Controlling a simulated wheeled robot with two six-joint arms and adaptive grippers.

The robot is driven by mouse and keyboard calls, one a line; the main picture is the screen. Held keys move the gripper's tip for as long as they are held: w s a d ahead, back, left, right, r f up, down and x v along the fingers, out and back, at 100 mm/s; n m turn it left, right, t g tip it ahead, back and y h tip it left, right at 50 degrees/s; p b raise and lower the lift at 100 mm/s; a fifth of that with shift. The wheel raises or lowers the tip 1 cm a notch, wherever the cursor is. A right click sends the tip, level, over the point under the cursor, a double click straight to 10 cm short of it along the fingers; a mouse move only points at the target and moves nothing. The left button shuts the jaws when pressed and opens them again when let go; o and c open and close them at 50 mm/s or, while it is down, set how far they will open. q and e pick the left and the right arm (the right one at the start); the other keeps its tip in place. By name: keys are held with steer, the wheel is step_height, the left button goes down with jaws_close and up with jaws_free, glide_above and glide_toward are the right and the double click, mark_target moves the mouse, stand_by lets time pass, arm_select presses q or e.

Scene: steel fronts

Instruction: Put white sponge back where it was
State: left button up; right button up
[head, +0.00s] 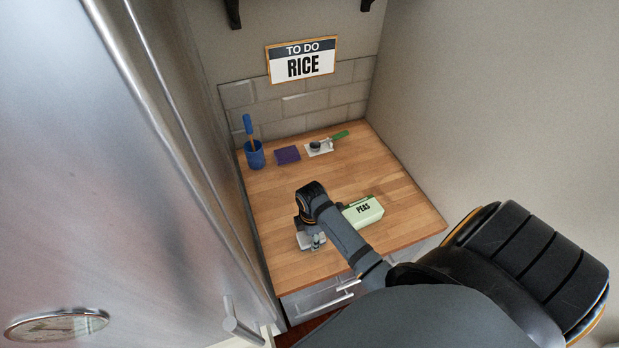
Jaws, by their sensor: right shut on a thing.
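The white sponge (303,241) is at the front left part of the wooden counter, low at my right gripper's fingers and partly hidden by them. My right gripper (316,241) points down at the counter and is shut on the white sponge. Whether the sponge touches the counter or is slightly raised I cannot tell. My left gripper is not in view.
A light green PEAS box (364,211) lies right of my right gripper, partly behind my arm. At the back are a blue cup (254,155) with a blue-handled tool, a purple pad (287,155), and a white rest (318,150) with a green-handled utensil (333,139).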

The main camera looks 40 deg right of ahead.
steer(key=shift+s+a, duration=0.1)
steer(key=shift+s+r, duration=0.1)
steer(key=shift+s, duration=0.2)
steer(key=o, duration=1)
steer(key=shift+s, duration=0.15)
steer(key=shift+o, duration=0.9)
steer(key=shift+r, duration=0.1)
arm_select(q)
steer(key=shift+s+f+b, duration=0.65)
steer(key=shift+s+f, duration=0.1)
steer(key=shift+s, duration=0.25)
arm_select(e)
step_height(320, 180, up, 12)
